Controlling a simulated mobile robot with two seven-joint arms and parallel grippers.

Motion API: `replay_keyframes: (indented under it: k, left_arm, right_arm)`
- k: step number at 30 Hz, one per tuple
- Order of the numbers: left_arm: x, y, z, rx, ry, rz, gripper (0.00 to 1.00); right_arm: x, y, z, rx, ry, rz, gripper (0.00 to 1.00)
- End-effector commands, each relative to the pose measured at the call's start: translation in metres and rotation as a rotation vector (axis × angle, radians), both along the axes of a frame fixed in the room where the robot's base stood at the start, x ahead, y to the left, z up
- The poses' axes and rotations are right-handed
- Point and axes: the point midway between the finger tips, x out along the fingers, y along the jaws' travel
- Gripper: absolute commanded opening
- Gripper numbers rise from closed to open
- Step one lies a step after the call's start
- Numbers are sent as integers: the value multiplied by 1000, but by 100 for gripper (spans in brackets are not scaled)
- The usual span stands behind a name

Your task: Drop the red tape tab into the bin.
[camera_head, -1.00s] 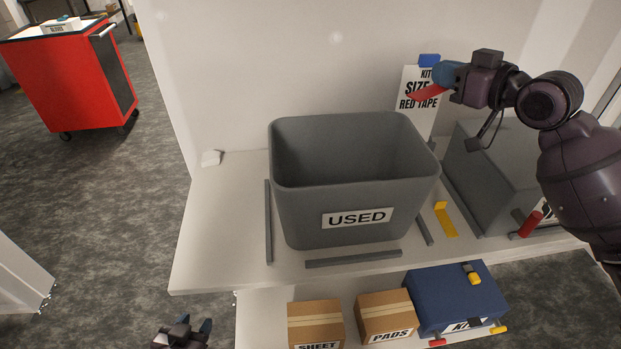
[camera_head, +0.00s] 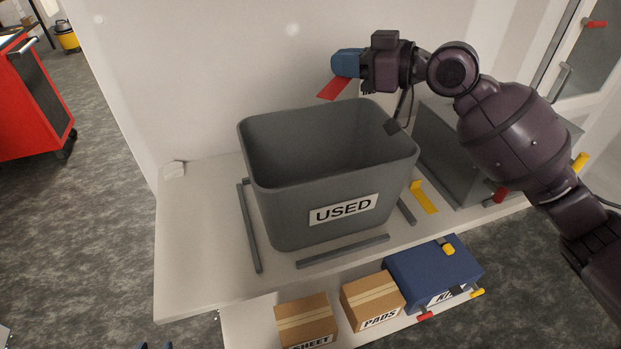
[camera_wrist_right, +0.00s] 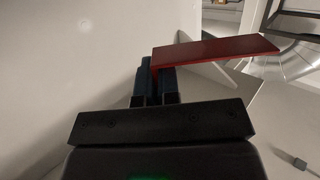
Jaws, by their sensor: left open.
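The red tape tab (camera_head: 334,88) is a flat red strip held in my right gripper (camera_head: 346,64). The blue fingers are shut on it, and it sticks out sideways in the right wrist view (camera_wrist_right: 215,49). The bin is a grey open tub (camera_head: 300,215) labelled USED, standing on the bench. In the head view the tab appears just above the bin's far rim; its exact depth over the opening is hard to tell. My left gripper (camera_head: 156,346) shows only its blue fingertips at the bottom edge, apart and well away from the bin.
Grey strips (camera_head: 344,250) lie on the bench around the bin. A yellow strip (camera_head: 424,197) and a grey box (camera_head: 450,150) are to its right. Cartons (camera_head: 371,301) and a blue case (camera_head: 432,270) sit on the lower shelf. The bench left of the bin is mostly clear.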

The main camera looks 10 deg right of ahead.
Motion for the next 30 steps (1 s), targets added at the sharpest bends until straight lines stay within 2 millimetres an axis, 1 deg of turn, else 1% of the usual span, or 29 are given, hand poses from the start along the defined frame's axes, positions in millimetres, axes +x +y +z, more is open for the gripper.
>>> replay_keyframes:
  k: [1, 6, 12, 16, 23, 24, 26, 27, 29, 30]
  left_arm:
    - [-1, 0, -8, 0, 3, 0, 43]
    - [-3, 0, -25, 0, 13, 0, 43]
    - [-6, 0, -41, 0, 27, 1, 43]
    - [-7, 0, -43, 0, 29, 1, 43]
    - [-6, 0, -41, 0, 26, 1, 43]
    - [-6, 0, -41, 0, 26, 1, 43]
    - [-6, 0, -41, 0, 25, 0, 43]
    - [-6, 0, -41, 0, 25, 0, 43]
    - [-6, 0, -41, 0, 25, 0, 43]
    - [-6, 0, -41, 0, 25, 0, 43]
  right_arm:
    - [0, 0, -10, 0, 2, 1, 0]
    - [1, 0, -29, 1, 4, -1, 0]
    - [0, 0, -45, 1, 4, -1, 0]
    - [0, 0, -47, 1, 2, 0, 0]
    - [0, 0, -46, 1, 1, 0, 0]
    - [0, 0, -46, 1, 1, 0, 9]
    - [0, 0, -46, 1, 1, 0, 18]
    - [0, 0, -46, 1, 1, 0, 24]
    - [0, 0, -46, 1, 1, 0, 33]
    - [0, 0, -46, 1, 1, 0, 33]
